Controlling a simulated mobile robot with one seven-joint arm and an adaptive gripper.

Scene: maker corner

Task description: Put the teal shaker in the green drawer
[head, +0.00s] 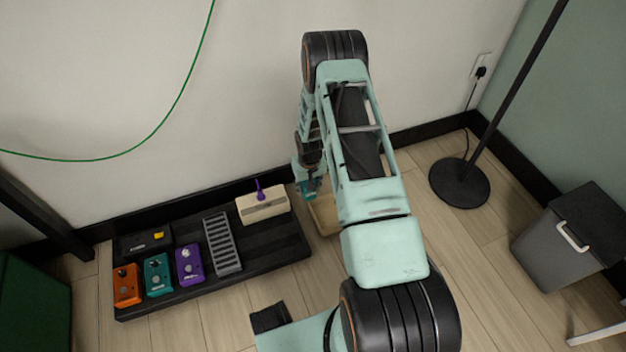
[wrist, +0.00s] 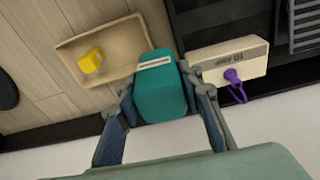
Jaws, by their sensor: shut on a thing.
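The teal shaker (wrist: 160,92) is a rounded teal block with a pale stripe on one face. My gripper (wrist: 158,98) is shut on it, one finger on each side. In the head view my gripper (head: 308,184) is small beside my arm, near the wall, with a bit of teal at its tip. A dark green cabinet-like piece (head: 32,305) stands at the left edge of the head view, cut off by the frame. I cannot tell whether it has a drawer. No open drawer shows.
A tan tray (wrist: 75,45) with a yellow block (wrist: 91,60) lies below the shaker. Beside it is a cream box (head: 263,205) with a purple piece, on a black pedalboard (head: 272,247) with several pedals. A grey bin (head: 565,245) and lamp base (head: 459,183) stand right.

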